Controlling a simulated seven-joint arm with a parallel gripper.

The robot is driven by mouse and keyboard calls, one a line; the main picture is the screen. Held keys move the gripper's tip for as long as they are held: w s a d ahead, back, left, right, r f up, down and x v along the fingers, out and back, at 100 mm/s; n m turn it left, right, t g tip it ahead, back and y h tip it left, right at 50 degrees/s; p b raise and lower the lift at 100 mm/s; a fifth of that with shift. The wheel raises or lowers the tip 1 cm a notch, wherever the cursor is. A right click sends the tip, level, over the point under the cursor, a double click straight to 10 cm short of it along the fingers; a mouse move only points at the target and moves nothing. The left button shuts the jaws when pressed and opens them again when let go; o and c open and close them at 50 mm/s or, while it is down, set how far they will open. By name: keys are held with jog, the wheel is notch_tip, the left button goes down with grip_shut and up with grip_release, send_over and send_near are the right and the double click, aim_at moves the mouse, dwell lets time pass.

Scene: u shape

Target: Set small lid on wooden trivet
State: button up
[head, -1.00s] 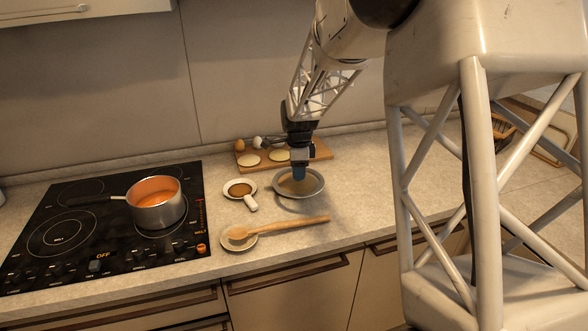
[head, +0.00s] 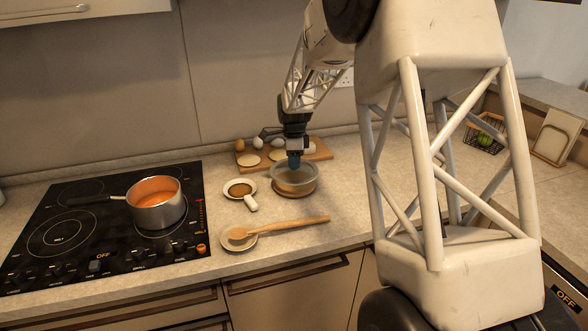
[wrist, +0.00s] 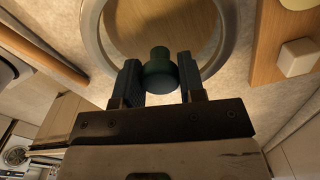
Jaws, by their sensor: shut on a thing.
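The small lid (head: 314,178) has a grey metal rim and a see-through middle. My gripper (head: 294,160) is above its centre in the head view. In the wrist view, my gripper (wrist: 158,78) is shut on the lid's dark green knob (wrist: 158,60), and the lid's rim (wrist: 91,30) curves around it. The round wooden trivet (head: 297,196) is under the lid, with a brown edge showing below it. Its wood (wrist: 160,25) shows through the lid in the wrist view. I cannot tell whether lid and trivet touch.
A wooden board (head: 322,151) with eggs and pale rounds is close behind the lid. A small dish with a scoop (head: 240,188) is at its left. A wooden spoon (head: 290,226) on a saucer (head: 238,243) lies in front. A pot (head: 157,207) stands on the hob.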

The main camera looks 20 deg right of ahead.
jog(key=shift+f, duration=0.1)
jog(key=shift+f, duration=1.65)
jog(key=shift+f, duration=0.15)
jog(key=o, duration=1)
notch_tip(320, 180, up, 12)
jog(key=shift+f, duration=0.1)
jog(key=shift+r, duration=0.25)
jog(key=shift+s, duration=0.1)
